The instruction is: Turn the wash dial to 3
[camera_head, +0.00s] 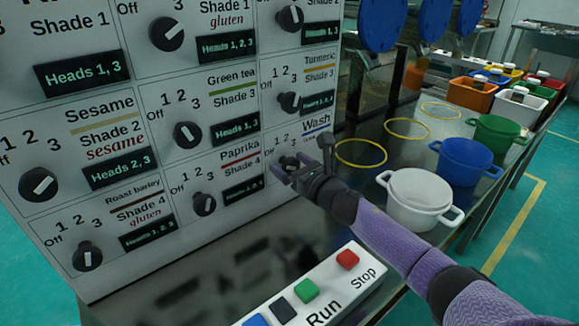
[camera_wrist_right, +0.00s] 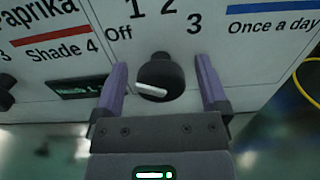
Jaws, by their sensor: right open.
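The black wash dial (camera_wrist_right: 165,72) sits between the two fingers of my right gripper (camera_wrist_right: 160,68) in the right wrist view. The fingers are open, one on each side, with visible gaps to the knob. The dial's white mark lies nearly level, slanting slightly down to the right. The printed Off is at its upper left, 1 and 2 above, 3 at upper right. In the head view my right gripper (camera_head: 304,160) is at the panel's lower right, under the Wash label (camera_head: 316,122), and partly hides the dial (camera_head: 287,163). My left gripper is not in view.
The white panel (camera_head: 222,70) holds several similar dials, with the Paprika dial (camera_head: 204,204) to the left. A button box (camera_head: 330,290) with Run and Stop buttons is in front. White (camera_head: 420,195), blue (camera_head: 462,163) and green (camera_head: 497,137) pots stand on the right.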

